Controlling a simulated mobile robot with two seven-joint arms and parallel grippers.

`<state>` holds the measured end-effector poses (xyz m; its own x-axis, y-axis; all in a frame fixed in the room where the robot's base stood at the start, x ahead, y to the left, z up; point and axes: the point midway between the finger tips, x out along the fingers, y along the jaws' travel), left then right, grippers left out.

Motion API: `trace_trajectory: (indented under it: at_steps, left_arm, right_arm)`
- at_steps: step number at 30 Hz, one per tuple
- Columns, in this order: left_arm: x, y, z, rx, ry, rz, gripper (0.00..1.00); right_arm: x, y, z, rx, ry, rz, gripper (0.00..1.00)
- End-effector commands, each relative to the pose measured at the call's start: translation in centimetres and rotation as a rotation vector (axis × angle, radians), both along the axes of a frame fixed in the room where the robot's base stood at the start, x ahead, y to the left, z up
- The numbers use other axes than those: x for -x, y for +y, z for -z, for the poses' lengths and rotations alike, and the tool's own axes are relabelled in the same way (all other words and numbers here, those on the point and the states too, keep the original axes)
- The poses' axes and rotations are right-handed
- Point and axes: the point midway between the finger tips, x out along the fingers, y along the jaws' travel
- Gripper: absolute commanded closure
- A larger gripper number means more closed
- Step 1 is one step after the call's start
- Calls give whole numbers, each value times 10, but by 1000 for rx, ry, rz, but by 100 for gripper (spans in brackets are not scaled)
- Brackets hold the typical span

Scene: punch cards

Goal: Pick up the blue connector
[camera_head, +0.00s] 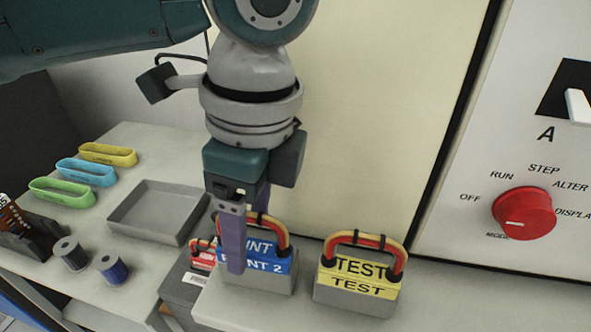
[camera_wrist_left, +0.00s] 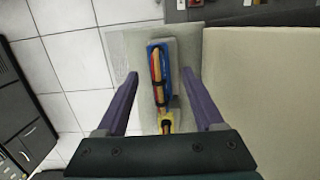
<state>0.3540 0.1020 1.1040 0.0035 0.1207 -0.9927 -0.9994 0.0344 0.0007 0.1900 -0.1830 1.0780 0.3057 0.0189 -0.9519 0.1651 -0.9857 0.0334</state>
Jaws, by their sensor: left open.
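The blue connector (camera_head: 262,258), lettered "PRINT 2", stands upright on a grey block on the shelf, with red and yellow cables looped over its top. In the left wrist view the blue connector (camera_wrist_left: 152,72) lies between my left gripper's fingers, nearer their far ends. My left gripper (camera_head: 240,228) is open, with purple fingers pointing down around the connector. One finger hides part of the connector's front in the head view. In the wrist view the open gripper (camera_wrist_left: 168,88) shows gaps on both sides of the connector. My right gripper is not in view.
A yellow "TEST" connector (camera_head: 359,272) stands close on the right. A red connector (camera_head: 204,256) is partly hidden on the left. A grey tray (camera_head: 157,208), coloured bands (camera_head: 87,171) and two spools stand further left. A panel with a red knob (camera_head: 524,212) rises at right.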

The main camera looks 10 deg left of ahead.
Motion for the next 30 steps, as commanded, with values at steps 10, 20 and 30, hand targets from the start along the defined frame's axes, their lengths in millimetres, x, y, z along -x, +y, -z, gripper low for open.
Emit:
trace_trajectory:
  at_steps: [10,20,30]
  left_arm:
    - [0,2,15,0,-1,1,31]
    - [0,2,15,0,-1,0,66]
    - [0,2,15,0,-1,0,100]
  right_arm:
    - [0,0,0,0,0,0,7]
    - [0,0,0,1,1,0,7]
    - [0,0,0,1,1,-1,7]
